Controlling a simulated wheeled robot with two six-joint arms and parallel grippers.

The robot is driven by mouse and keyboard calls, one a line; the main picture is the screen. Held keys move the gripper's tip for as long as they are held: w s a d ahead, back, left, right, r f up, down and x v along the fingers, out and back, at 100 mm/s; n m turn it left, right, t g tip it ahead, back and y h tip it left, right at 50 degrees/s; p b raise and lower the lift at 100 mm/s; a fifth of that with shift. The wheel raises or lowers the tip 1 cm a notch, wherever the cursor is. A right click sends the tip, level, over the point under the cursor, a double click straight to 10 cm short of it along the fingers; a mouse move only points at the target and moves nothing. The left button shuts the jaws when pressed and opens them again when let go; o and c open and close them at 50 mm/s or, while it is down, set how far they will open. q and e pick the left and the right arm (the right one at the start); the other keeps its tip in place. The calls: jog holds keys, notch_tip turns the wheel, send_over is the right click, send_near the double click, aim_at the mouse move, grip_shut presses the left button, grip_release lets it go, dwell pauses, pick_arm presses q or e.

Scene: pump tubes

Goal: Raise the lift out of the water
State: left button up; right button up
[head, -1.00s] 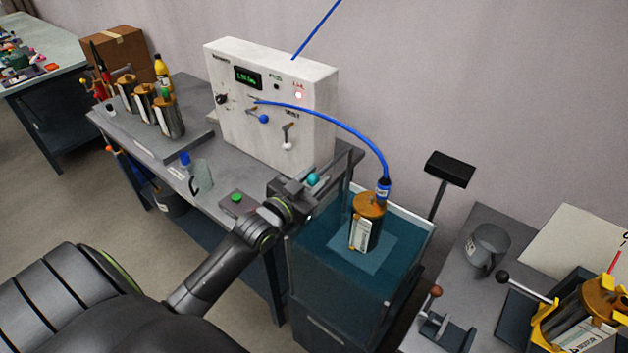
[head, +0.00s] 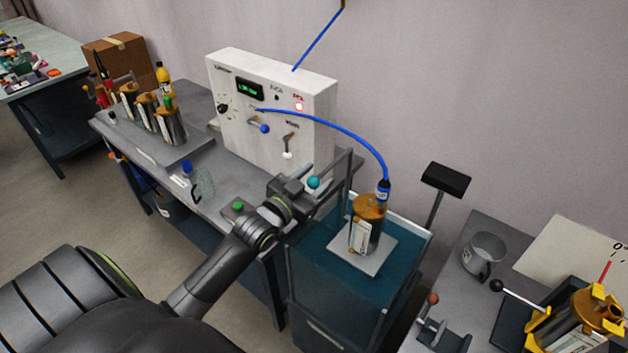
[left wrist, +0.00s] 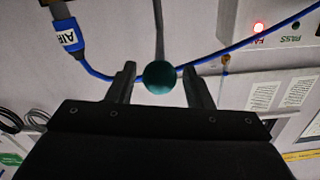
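The lift is a pale square plate (head: 380,258) at the glass water tank (head: 415,283), level with or just above the water; its exact height is hard to tell. A copper-topped pump (head: 367,232) stands upright on it with a blue hose plugged in on top. The lever's teal ball knob (head: 313,182) is at the tank's left. My left gripper (head: 302,183) is at this knob. In the left wrist view the knob (left wrist: 159,77) sits between the two open fingers, with a gap seen on each side. My right gripper is not in view.
Several pumps (head: 170,122) stand at left. A second bench with a grey mug (head: 482,256) and a yellow fixture (head: 580,325) is at right.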

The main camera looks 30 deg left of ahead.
pick_arm(q)
jog(key=shift+f, duration=0.2)
jog(key=shift+s, duration=0.15)
jog(key=shift+s+f, duration=0.1)
jog(key=shift+s, duration=0.15)
jog(key=s+a+b, duration=0.1)
jog(key=s+b, duration=0.3)
jog(key=s, duration=1.2)
jog(key=shift+s+a, duration=0.2)
jog(key=shift+s, duration=0.15)
